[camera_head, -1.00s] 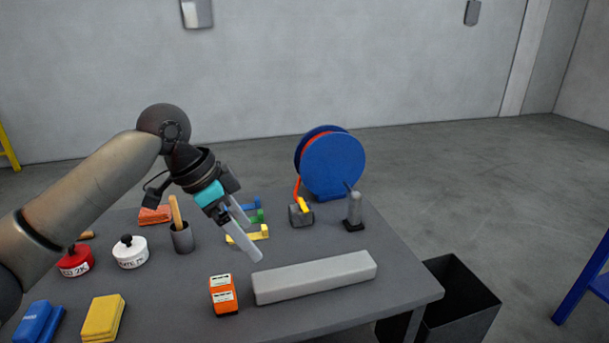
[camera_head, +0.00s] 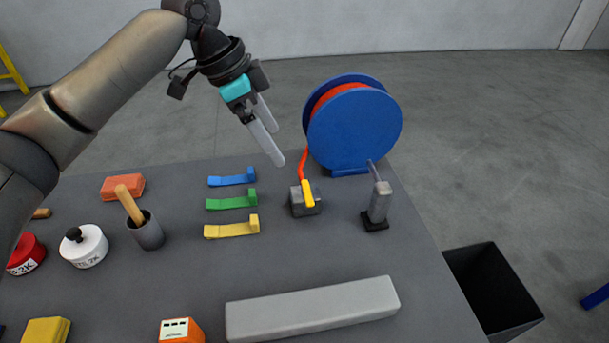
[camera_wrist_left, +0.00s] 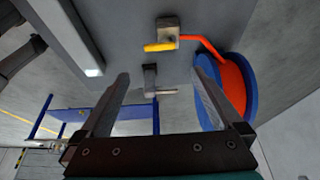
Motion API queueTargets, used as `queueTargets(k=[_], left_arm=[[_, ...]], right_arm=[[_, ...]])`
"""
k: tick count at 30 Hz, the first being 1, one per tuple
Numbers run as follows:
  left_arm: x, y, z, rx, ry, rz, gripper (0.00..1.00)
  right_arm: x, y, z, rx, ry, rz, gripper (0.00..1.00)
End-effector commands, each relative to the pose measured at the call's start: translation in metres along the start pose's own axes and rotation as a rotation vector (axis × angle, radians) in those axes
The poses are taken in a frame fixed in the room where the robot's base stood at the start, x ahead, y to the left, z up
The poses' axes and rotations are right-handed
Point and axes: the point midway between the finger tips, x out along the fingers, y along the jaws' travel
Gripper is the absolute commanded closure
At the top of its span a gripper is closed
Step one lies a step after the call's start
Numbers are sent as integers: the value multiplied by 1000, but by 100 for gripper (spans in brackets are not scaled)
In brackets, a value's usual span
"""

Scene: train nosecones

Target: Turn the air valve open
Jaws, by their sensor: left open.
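The air valve (camera_head: 304,201) is a small grey block on the table with a yellow lever (camera_head: 308,193). An orange hose (camera_head: 302,165) runs from it to the blue hose reel (camera_head: 354,130). In the left wrist view the valve (camera_wrist_left: 168,28) shows at the top middle, its yellow lever (camera_wrist_left: 160,47) pointing left. My left gripper (camera_head: 273,143) is open and empty, above the table and behind and left of the valve, apart from it. In the left wrist view its two fingers (camera_wrist_left: 160,98) frame a grey upright tool. My right gripper is not in view.
A grey upright tool (camera_head: 379,203) stands right of the valve. Blue (camera_head: 232,180), green (camera_head: 231,202) and yellow (camera_head: 231,230) brackets lie to its left. A long grey bar (camera_head: 312,310) lies in front. A black bin (camera_head: 492,290) stands beyond the table's right edge.

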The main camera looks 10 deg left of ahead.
Motion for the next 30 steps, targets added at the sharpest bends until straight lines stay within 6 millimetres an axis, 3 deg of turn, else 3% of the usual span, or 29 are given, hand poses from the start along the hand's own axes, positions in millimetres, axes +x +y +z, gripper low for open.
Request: queueTargets(k=[5,15,21,30], left_arm=[[40,1,1,0,-2,4,0],[110,1,1,0,-1,3,0],[131,0,1,0,0,1,0],[136,0,0,0,0,0,0]], right_arm=[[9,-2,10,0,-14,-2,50],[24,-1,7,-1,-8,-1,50],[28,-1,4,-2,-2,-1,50],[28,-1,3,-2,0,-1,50]])
